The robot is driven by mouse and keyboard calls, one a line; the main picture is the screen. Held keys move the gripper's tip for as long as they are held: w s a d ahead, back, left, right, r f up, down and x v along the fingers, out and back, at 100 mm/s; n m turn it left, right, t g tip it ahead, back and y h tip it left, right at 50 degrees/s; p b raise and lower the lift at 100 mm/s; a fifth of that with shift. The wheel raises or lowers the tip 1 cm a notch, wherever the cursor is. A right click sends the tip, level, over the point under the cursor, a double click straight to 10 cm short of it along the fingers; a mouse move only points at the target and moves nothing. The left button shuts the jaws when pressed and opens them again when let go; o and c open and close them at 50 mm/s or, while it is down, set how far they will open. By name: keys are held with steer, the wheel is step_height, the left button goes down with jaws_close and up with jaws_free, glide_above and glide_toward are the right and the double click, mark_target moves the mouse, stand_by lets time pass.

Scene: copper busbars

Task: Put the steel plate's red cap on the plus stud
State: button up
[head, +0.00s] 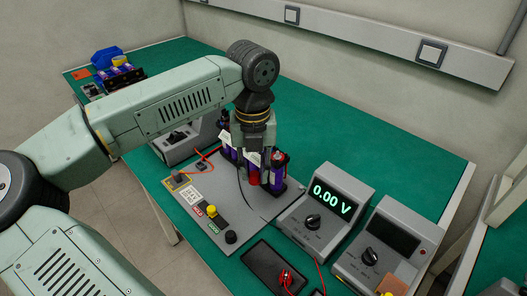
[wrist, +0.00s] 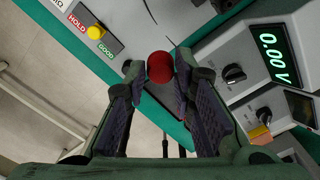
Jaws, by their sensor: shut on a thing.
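The red cap (wrist: 160,67) is round and sits between the fingertips of my gripper (wrist: 160,72) in the wrist view. My gripper is shut on it. In the head view my gripper (head: 254,150) is over the far right part of the grey steel plate (head: 205,222), beside purple cells (head: 273,178). A red patch shows just below the fingers there, likely the cap. A red part also shows on top of the right cell. The plus stud cannot be made out; my gripper and the cells hide part of that area.
A meter (head: 325,207) reading 0.00 V stands right of the plate, with a second grey instrument (head: 388,246) beyond it. A black tray (head: 272,268) with red leads lies in front. The plate bears a yellow button (head: 211,211) and a black knob (head: 231,237).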

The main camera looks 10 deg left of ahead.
steer(key=w+d+r+m, duration=0.1)
steer(key=w+r, duration=0.1)
steer(key=w, duration=0.1)
steer(key=w+d+r+m, duration=0.1)
steer(key=w+r+m, duration=0.1)
steer(key=w, duration=0.1)
steer(key=w+d+r+m+b, duration=0.1)
steer(key=w+r+m, duration=0.1)
steer(key=w+r, duration=0.1)
steer(key=shift+w+d+r, duration=0.1)
steer(key=shift+w+d, duration=0.1)
steer(key=shift+d, duration=0.1)
steer(key=shift+f+b, duration=1.3)
steer(key=shift+f, duration=0.5)
steer(key=shift+f+b, duration=1.2)
steer(key=shift+f, duration=0.5)
steer(key=shift+f, duration=0.2)
steer(key=o, duration=1)
